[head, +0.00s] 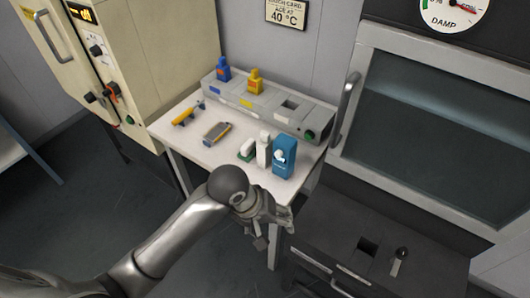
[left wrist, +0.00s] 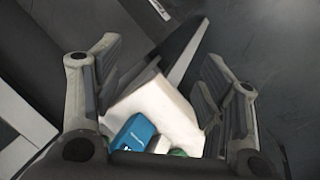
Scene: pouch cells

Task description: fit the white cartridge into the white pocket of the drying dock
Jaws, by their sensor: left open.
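The white cartridge (head: 264,150) stands upright on the white table, just left of a blue box. The grey drying dock (head: 318,118) lies along the back of the table. Its dark open pocket (head: 291,104), with a pale label in front, is empty. My left gripper (head: 272,224) is in front of and below the table's near edge, apart from the cartridge. In the left wrist view its fingers (left wrist: 162,105) are spread with nothing between them held. A small white piece beside the blue box there (left wrist: 159,144) may be the cartridge. My right gripper is not in view.
A blue cartridge (head: 222,69) and a yellow one (head: 255,81) sit in the dock. The blue box (head: 284,157), a green-and-white item (head: 246,150), a grey-yellow item (head: 217,132) and a yellow tool (head: 187,114) are on the table (head: 196,146). A dark cabinet (head: 425,265) stands at right.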

